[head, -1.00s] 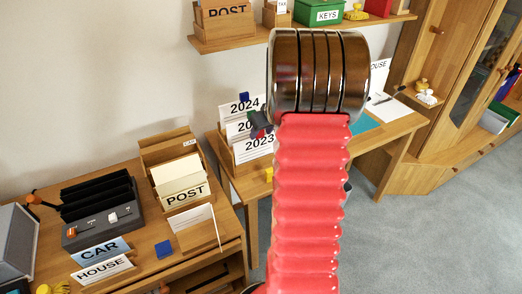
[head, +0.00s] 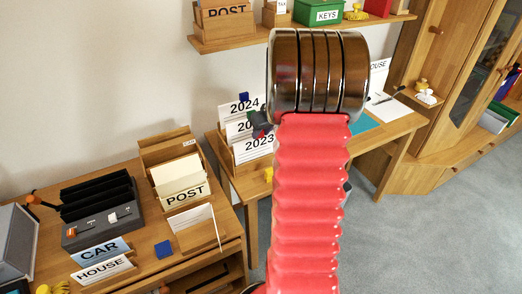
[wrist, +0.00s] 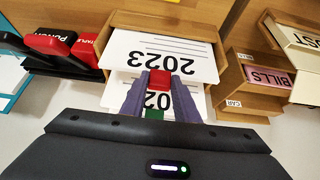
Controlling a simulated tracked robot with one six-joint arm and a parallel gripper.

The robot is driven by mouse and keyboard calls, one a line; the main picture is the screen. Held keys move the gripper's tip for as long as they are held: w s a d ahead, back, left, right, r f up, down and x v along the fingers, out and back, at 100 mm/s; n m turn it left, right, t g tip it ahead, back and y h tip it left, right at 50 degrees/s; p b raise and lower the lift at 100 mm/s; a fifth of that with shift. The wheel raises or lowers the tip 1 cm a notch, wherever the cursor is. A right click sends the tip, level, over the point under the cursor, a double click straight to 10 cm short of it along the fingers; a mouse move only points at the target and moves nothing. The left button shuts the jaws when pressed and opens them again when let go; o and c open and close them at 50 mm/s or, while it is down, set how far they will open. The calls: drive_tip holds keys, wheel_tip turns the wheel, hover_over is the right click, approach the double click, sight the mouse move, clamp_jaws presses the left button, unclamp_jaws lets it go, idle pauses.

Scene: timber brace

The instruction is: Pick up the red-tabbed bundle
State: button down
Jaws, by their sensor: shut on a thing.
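The red-tabbed bundle, a white sheet stack marked 2023 (head: 254,148), stands at the front of a wooden holder on the desk. In the wrist view the 2023 bundle (wrist: 185,55) appears upside down, with its red tab (wrist: 160,78) between my fingers. My gripper (wrist: 158,88) is shut on that red tab. The bundle still sits in the wooden holder (wrist: 113,22). Behind it are a bundle with a green tab (wrist: 155,114) and the 2024 bundle (head: 238,108) with a blue tab (head: 244,97). In the head view my arm covers the holder's right side.
A POST box (head: 187,195) and a grey device with black slots (head: 102,228) stand on the left desk. A shelf (head: 235,39) hangs above. The wrist view shows a BILLS box (wrist: 268,78) on the right and a red-and-black punch (wrist: 52,40) on the left.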

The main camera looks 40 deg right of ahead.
drive_tip(key=shift+r, duration=1.6)
idle(0.5)
wheel_tip(320, 180, up, 8)
idle(1.6)
idle(0.6)
